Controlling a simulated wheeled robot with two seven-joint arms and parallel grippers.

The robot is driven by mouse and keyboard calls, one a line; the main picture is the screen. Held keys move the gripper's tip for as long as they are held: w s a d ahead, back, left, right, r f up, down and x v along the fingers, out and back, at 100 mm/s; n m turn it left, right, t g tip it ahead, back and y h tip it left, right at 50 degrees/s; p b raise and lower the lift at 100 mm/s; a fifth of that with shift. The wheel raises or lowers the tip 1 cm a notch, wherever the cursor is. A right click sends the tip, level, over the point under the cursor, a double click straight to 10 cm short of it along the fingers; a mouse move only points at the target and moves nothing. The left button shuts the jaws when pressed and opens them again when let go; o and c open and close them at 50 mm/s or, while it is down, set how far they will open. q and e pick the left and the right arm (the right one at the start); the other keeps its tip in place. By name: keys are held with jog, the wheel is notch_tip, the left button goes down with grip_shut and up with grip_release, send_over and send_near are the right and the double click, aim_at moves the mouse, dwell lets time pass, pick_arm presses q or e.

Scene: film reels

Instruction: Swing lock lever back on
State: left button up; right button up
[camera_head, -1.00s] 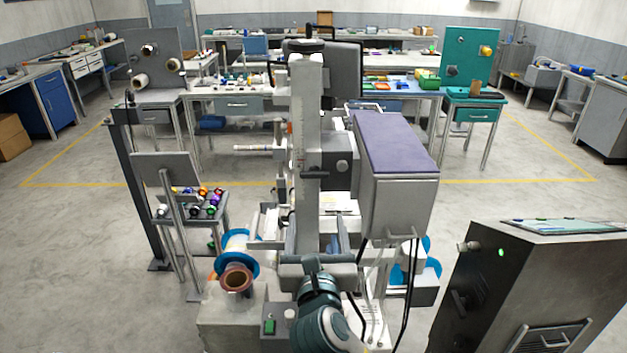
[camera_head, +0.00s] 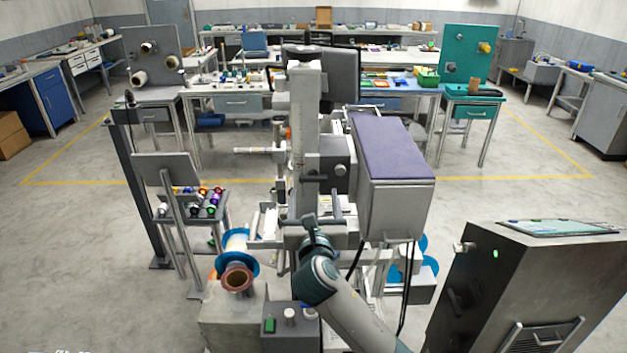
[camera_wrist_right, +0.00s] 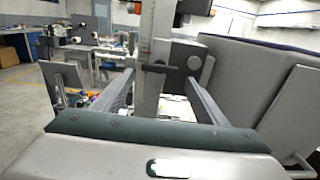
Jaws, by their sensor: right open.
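A dark lever (camera_head: 312,173) sits on the front of the upright grey column (camera_head: 305,120) of the machine in the middle of the head view. In the right wrist view the lever (camera_wrist_right: 158,67) shows as a short, roughly level dark bar across the column. My right gripper (camera_head: 312,200) is just in front of and below the lever in the head view. In the right wrist view its two fingers (camera_wrist_right: 158,80) are wide apart, one on each side of the column, with nothing held between them. The lever appears between the fingertips; contact cannot be told. My left gripper is out of view.
A grey box with a purple top (camera_head: 395,145) stands close on the right of the column. A blue-flanged reel (camera_head: 237,278) is at the lower left. A dark cabinet (camera_head: 525,285) stands at the right. Cables hang below the purple-topped box. Open floor lies on the left.

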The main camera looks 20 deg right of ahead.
aim_at(313, 180)
jog(key=shift+p+x, duration=0.7)
jog(key=shift+x, duration=2.35)
jog(key=shift+c, duration=0.2)
jog(key=c, duration=0.7)
